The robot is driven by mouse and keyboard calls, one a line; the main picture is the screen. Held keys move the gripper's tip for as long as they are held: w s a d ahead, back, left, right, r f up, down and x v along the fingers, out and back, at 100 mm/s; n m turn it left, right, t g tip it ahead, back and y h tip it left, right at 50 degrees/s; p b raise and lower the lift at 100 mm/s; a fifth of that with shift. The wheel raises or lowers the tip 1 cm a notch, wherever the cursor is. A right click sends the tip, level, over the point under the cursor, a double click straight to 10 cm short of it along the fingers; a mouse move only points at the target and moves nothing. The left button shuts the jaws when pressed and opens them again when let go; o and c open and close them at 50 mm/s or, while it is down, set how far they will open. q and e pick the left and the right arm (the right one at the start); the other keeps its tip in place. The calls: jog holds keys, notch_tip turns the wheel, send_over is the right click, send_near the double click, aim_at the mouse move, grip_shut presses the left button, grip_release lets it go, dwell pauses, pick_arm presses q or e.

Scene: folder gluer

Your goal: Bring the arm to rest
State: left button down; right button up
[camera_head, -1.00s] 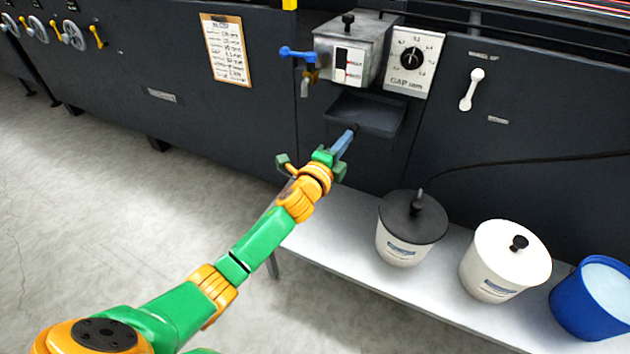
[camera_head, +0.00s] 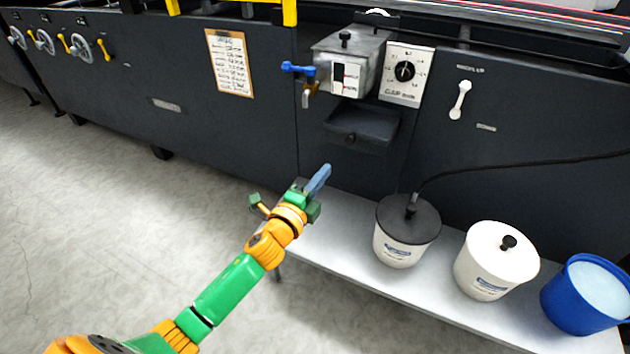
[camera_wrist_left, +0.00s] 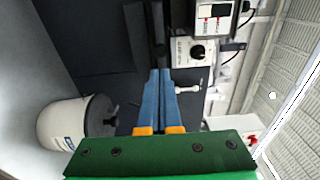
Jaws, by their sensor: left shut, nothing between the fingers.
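My left arm, green and orange, comes in from the lower left in the head view. Its gripper (camera_head: 319,180) is shut and empty, its blue fingers together. It is held above the left part of the white bench, in front of the dark machine and below the grey drip tray (camera_head: 362,124). In the left wrist view the shut blue fingers (camera_wrist_left: 158,75) point toward the machine, with nothing between them. My right gripper is not in view.
On the white bench (camera_head: 335,262) stand a black-lidded pot (camera_head: 400,248), a white-lidded pot (camera_head: 485,278) and a blue bucket (camera_head: 575,308). Above are a metal glue tank (camera_head: 348,60), blue-handled tap (camera_head: 300,69) and gap dial (camera_head: 405,72). The floor at left is clear.

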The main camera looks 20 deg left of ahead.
pick_arm(q)
jog(key=s+a+f+n+g+y, duration=0.15)
jog(key=s+f+n+g, duration=0.5)
jog(key=f, duration=0.85)
jog(key=s+a+f+n+g+y, duration=0.1)
jog(key=s+a+f+n+g, duration=0.15)
jog(key=s+f, duration=0.9)
jog(key=s+f+n+g, duration=0.4)
jog(key=s+f, duration=0.4)
jog(key=s, duration=0.3)
jog(key=s+f+n+g, duration=0.3)
jog(key=s+f+n, duration=0.1)
jog(key=s+f, duration=0.55)
jog(key=s+d+r+p, duration=0.2)
jog(key=r+p, duration=1.2)
jog(key=s+d+r+g+p, duration=0.1)
jog(key=s+d+r+p, duration=0.1)
jog(key=r+p, duration=1.1)
jog(key=shift+s+d+r+h+p, duration=0.2)
jog(key=shift+s+r+h+p, duration=0.25)
jog(key=shift+s, duration=0.35)
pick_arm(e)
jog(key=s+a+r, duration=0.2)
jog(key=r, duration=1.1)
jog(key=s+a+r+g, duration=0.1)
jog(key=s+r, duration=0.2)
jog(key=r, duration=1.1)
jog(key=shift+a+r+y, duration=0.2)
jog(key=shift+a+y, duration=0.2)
